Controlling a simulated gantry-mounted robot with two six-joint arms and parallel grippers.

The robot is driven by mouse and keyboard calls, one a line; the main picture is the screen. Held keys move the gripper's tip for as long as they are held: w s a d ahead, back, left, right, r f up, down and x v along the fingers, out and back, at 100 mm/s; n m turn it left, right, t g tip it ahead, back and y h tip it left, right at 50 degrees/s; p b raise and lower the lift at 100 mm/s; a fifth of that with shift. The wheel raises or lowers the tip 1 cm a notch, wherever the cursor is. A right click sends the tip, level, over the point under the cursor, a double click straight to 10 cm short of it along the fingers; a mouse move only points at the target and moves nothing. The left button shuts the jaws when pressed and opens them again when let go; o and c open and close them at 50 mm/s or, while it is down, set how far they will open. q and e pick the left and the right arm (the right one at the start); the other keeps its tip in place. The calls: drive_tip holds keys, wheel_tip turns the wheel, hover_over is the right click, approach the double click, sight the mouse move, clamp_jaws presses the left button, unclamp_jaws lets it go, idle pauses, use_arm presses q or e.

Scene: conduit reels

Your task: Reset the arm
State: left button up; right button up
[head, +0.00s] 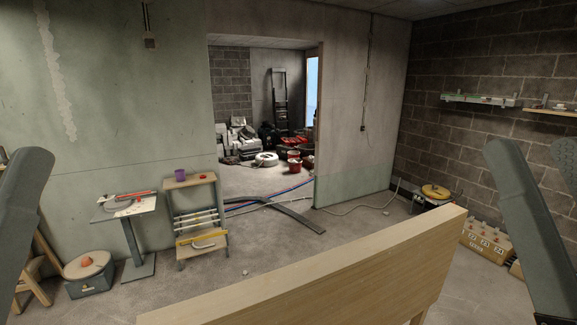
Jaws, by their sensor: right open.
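My right arm stands at the right edge of the head view, a grey link with a rounded top. A dark part of my right gripper (564,165) shows beside it, cut off by the frame edge. It is open, and I see nothing held in it. My left arm shows only as a grey link at the left edge; its gripper is out of view.
A pale wooden board (330,275) crosses the foreground. A stepladder (196,222), a small stand (133,235) and a grey box (90,278) are at left. Crates (487,240) stand at right. The concrete floor (345,245) beyond the board is mostly clear.

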use_arm(q)
wheel_tip(320, 180, up, 18)
drive_tip(key=p, duration=1.4)
use_arm(e)
wheel_tip(320, 180, up, 18)
